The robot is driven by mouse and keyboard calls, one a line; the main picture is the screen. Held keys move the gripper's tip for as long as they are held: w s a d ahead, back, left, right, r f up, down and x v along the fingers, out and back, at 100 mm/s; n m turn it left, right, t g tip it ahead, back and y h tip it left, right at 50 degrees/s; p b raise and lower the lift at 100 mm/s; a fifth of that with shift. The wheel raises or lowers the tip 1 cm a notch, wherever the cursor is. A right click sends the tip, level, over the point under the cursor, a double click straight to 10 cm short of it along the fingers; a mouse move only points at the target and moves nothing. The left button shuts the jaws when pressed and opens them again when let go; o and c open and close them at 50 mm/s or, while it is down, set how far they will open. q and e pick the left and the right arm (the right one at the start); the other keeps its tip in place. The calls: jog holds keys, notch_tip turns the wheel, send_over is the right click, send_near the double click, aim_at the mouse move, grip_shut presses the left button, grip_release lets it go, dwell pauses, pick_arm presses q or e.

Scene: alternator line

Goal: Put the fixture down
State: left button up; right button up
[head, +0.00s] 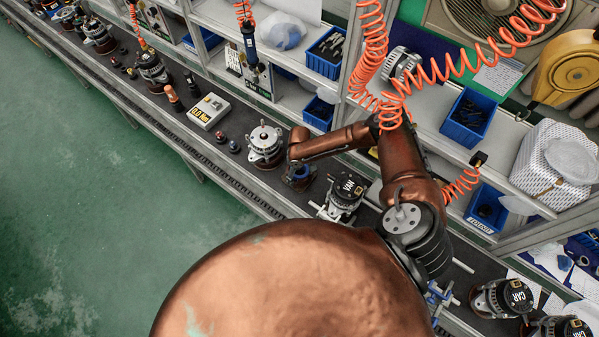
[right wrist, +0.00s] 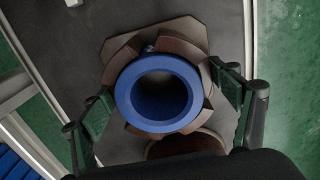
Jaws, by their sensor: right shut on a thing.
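The fixture is a blue ring (right wrist: 158,92) on a brown, notched body with a flat, angular base plate (right wrist: 125,48). In the right wrist view it sits between the two fingers of my right gripper (right wrist: 165,115), which is shut on it. In the head view my right gripper (head: 299,176) is at the dark line surface, between a silver alternator and one marked VAN. The fixture is mostly hidden there by my arm. I cannot tell whether its base touches the surface. My left gripper is not in view.
A silver alternator (head: 265,143) stands just left of my right gripper, and the VAN alternator (head: 345,192) just right. A control box (head: 208,111) lies further left. Blue bins (head: 468,117) and orange coiled hoses (head: 372,55) are behind. Green floor (head: 90,190) lies in front.

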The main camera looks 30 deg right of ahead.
jog(key=shift+w+f, duration=0.1)
jog(key=shift+f, duration=0.15)
jog(key=o, duration=1.8)
jog(key=shift+c, duration=0.2)
notch_tip(320, 180, up, 12)
jog(key=b, duration=0.1)
jog(key=shift+b, duration=0.3)
